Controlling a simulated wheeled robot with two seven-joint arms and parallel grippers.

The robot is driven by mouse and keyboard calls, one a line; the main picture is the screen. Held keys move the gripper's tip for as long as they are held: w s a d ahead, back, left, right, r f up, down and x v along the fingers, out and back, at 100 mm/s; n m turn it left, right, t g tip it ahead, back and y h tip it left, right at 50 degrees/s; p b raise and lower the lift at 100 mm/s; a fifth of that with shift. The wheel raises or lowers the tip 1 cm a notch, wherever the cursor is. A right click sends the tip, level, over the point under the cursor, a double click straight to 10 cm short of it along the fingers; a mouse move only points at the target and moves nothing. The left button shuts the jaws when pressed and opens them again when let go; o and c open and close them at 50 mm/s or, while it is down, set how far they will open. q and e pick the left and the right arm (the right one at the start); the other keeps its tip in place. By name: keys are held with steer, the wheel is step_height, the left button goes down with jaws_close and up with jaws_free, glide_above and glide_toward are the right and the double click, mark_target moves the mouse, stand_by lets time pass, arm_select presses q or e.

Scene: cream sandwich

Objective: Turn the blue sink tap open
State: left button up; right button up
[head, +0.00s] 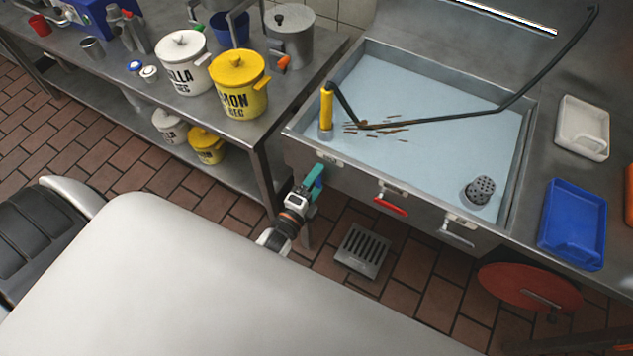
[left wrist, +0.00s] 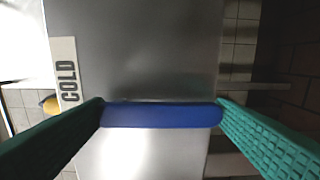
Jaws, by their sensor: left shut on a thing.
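The blue sink tap (left wrist: 160,115) is a rounded blue bar in the left wrist view, lying level across the picture below a COLD label (left wrist: 68,72). My left gripper (head: 314,179) is at the front of the sink at its left end. Its teal fingers stand at both ends of the blue bar in the left wrist view, shut on it. In the head view the fingers hide most of the blue tap. My right gripper is not in view.
The sink (head: 440,85) holds pale water with brown bits. On its front are a red tap (head: 391,204) and a grey handle (head: 457,236). A table with a yellow pot (head: 240,85) stands left. A floor drain (head: 362,249) and red disc (head: 528,286) are nearby.

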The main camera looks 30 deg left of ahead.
arm_select(q)
steer(key=shift+f, duration=0.1)
stand_by(0.4)
steer(key=o, duration=1.4)
steer(key=s+b, duration=0.2)
steer(key=s, duration=1)
steer(key=shift+a, duration=0.2)
